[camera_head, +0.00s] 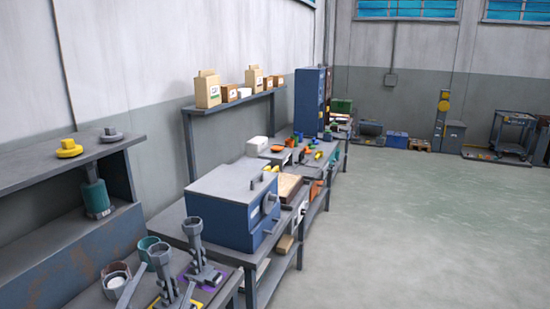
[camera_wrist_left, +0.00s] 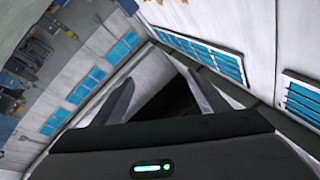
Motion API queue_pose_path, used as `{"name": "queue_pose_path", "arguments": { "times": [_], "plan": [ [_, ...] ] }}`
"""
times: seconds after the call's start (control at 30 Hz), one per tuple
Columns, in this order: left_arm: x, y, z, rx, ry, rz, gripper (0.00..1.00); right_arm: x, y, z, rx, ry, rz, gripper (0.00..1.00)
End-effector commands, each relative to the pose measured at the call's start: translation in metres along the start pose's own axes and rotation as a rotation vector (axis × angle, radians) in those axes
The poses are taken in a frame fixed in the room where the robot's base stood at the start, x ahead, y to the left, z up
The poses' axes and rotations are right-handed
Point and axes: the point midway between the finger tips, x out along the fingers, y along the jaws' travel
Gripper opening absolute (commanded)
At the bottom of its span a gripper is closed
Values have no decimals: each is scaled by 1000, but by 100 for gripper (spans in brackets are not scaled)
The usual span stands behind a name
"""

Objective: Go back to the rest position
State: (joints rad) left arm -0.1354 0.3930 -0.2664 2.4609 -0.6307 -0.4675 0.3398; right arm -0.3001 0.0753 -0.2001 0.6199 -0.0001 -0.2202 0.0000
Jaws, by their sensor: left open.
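My left gripper (camera_wrist_left: 160,82) shows in the left wrist view. Its two dark fingers stand apart with nothing between them. Behind them are the white walls and blue windows of the hall, seen tilted, so the gripper is up in free air, away from any object. I cannot make out either gripper clearly in the head view. My right gripper is not in view.
A workbench (camera_head: 170,226) along the left wall holds a blue box-shaped machine (camera_head: 222,218), grey stands (camera_head: 196,240) and cups (camera_head: 115,280). A shelf (camera_head: 235,102) with cartons is behind it. The floor (camera_head: 400,220) to the right is clear.

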Motion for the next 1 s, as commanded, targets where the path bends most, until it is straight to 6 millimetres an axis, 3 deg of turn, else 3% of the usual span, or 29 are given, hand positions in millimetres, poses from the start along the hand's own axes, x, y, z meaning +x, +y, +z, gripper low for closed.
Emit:
{"name": "queue_pose_path", "arguments": {
  "times": [0.03,0.2,0.4,0.6,1.0],
  "plan": [
    [-12,4,31,-39,-121,-9,67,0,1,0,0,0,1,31],
    [-68,25,120,-133,-502,3,67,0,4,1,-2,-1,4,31],
    [-162,68,192,-222,-910,86,67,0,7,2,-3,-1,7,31],
    [-249,106,220,-283,-1209,200,67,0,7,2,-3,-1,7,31],
    [-359,150,218,-358,-1534,387,67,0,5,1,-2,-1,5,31]
  ]
}}
